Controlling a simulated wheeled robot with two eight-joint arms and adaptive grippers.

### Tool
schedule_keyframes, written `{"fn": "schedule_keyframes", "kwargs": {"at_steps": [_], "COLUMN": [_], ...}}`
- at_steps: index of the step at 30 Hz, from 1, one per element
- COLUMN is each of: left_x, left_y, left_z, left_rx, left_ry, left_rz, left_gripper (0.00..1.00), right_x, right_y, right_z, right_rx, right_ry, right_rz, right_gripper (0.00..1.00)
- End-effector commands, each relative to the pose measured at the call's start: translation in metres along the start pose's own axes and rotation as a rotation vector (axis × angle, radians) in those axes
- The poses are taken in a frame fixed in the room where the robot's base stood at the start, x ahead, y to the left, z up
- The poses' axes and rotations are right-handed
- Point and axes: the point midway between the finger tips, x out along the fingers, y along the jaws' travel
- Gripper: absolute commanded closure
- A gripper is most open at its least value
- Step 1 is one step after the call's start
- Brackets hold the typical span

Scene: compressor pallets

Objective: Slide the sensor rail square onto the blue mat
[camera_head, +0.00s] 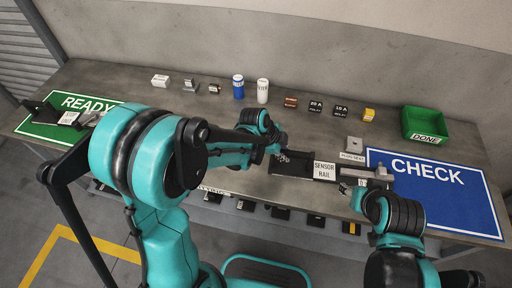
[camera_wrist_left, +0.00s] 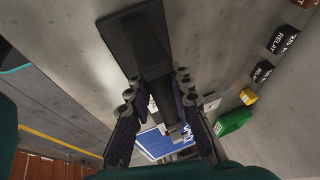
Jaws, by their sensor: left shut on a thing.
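The sensor rail (camera_head: 295,165) is a long dark piece with a white label, lying on the table with its grey right end (camera_head: 378,174) at the left edge of the blue CHECK mat (camera_head: 440,195). My left gripper (camera_head: 282,156) is shut on the rail near its left part. In the left wrist view the rail's dark end plate (camera_wrist_left: 135,38) lies beyond the fingers (camera_wrist_left: 157,92), and the blue mat (camera_wrist_left: 155,145) shows at the other end. My right gripper (camera_head: 347,188) is at the rail's right part; its jaws are too small to read.
A green DONE bin (camera_head: 425,125) stands behind the mat. A grey block (camera_head: 354,144) and a PLUG/VENT label (camera_head: 352,157) are behind the rail. Several small parts line the table's back. A green READY mat (camera_head: 75,105) is at the left. Most of the blue mat is clear.

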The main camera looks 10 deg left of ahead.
Motion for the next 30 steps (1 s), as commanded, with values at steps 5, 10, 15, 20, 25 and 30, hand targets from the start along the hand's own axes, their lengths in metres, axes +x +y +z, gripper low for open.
{"fn": "schedule_keyframes", "kwargs": {"at_steps": [5, 10, 15, 20, 25, 30], "left_x": [0.009, 0.015, 0.022, 0.029, 0.035, 0.042], "left_y": [0.003, 0.004, 0.005, 0.005, 0.006, 0.007], "left_z": [-0.018, -0.035, -0.051, -0.067, -0.083, -0.1], "left_rx": [0.004, 0.005, 0.004, 0.004, 0.005, 0.005], "left_ry": [0.002, 0.001, 0.001, 0.001, 0.001, 0.001], "left_rz": [0.004, 0.003, 0.005, 0.004, 0.004, 0.004], "left_gripper": [1.0, 1.0, 1.0, 1.0, 1.0, 1.0], "right_x": [0.002, 0.003, 0.004, 0.005, 0.006, 0.007], "right_y": [0.0, 0.0, 0.0, 0.0, 0.0, 0.0], "right_z": [0.001, 0.002, 0.003, 0.003, 0.004, 0.005], "right_rx": [0.0, 0.0, 0.0, 0.0, 0.0, 0.0], "right_ry": [0.0, 0.0, 0.0, 0.0, 0.0, 0.0], "right_rz": [0.0, 0.0, 0.0, 0.0, 0.0, 0.0], "right_gripper": [0.53, 0.53, 0.53, 0.53, 0.53, 0.53]}}
